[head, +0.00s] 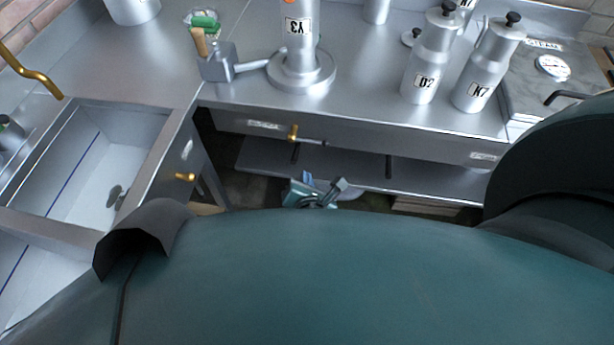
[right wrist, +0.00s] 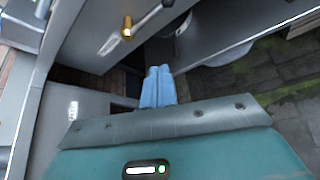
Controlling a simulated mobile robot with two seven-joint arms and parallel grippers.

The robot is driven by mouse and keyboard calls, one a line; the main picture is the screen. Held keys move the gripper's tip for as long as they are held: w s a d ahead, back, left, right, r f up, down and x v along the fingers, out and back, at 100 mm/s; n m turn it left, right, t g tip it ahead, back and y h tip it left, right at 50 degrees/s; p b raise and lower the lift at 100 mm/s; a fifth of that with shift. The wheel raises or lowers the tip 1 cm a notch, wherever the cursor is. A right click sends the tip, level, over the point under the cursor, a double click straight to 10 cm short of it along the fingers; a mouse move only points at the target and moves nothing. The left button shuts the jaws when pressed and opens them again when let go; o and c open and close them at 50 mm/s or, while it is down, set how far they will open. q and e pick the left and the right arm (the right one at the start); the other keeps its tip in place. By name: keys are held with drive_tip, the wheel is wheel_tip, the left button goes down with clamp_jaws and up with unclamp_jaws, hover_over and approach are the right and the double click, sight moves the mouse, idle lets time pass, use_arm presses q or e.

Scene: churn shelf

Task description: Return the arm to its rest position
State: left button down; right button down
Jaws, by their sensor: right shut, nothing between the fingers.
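My right gripper (head: 308,180) shows small in the head view, low in front of the steel counter (head: 368,85), near the lower shelf (head: 350,172). In the right wrist view its two blue fingers (right wrist: 158,87) lie side by side, shut and with nothing between them. The rest of my right arm is mostly hidden behind my teal body in the head view. My left gripper is not in view.
The counter holds canisters D2 (head: 427,62) and K7 (head: 486,68), and a cylinder Y3 (head: 300,50) on a round base. A sink (head: 85,165) is at left. A brass tap handle (head: 293,132) sticks out from the counter front. Open floor (right wrist: 270,85) shows at right in the wrist view.

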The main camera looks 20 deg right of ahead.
idle(0.3)
drive_tip(key=s+d+r+m+g+y, duration=0.2)
drive_tip(key=s+r+m+g, duration=0.25)
drive_tip(key=s+m, duration=0.6)
drive_tip(key=s+d+r+m+g+y, duration=0.2)
drive_tip(key=s+r+m+g, duration=0.35)
drive_tip(key=m, duration=0.85)
drive_tip(key=w+a+f+n+t+y, duration=0.1)
drive_tip(key=w+a+f+t+y, duration=0.2)
drive_tip(key=a+f+t, duration=0.3)
drive_tip(key=a+t, duration=0.1)
drive_tip(key=t, duration=0.1)
drive_tip(key=shift+w+t+y, duration=0.3)
drive_tip(key=shift+w, duration=0.1)
drive_tip(key=shift+n, duration=0.25)
